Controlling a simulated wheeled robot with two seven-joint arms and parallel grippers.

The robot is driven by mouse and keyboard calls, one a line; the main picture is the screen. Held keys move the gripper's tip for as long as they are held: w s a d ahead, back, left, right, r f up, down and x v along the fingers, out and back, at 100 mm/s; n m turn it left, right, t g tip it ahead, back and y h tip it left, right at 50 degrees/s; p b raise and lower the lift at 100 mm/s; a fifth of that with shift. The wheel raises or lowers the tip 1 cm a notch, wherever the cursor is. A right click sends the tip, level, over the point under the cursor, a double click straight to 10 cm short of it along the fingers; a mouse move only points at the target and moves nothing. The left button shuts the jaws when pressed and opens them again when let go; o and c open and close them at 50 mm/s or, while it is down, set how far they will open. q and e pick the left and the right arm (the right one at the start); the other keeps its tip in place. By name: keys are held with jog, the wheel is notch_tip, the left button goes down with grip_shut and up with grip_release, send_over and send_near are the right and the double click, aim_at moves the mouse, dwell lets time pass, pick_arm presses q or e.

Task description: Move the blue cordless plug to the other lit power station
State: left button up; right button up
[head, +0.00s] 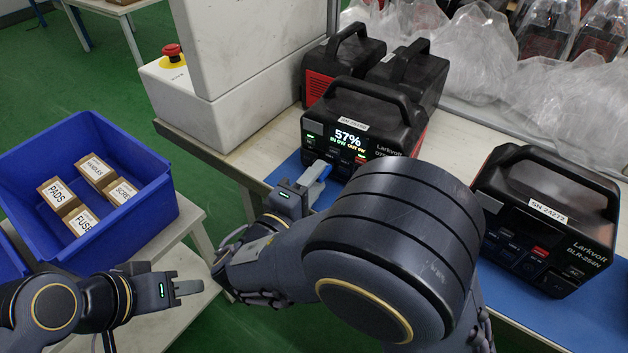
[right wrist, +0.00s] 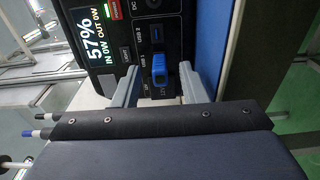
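The blue cordless plug (right wrist: 158,70) sits in the front of the lit power station (head: 362,116), whose screen reads 57%; its face also fills the right wrist view (right wrist: 112,45). My right gripper (head: 318,180) is at that front. In the right wrist view its fingers (right wrist: 158,84) stand open on either side of the plug, with gaps visible. A second power station (head: 546,217), labelled SN 24272, stands at the right; no lit screen shows on it, and my right arm hides part of its front. My left gripper (head: 185,288) is away at the lower left, empty, its finger gap unclear.
Two more stations (head: 345,62) (head: 412,72) stand behind the lit one. A blue mat (head: 590,318) covers the bench front. A grey cabinet with a red button (head: 172,52) is at left. A blue bin (head: 50,150) holds several boxes. Plastic-wrapped items (head: 560,85) fill the back.

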jog(key=v, duration=0.8)
dwell(0.5)
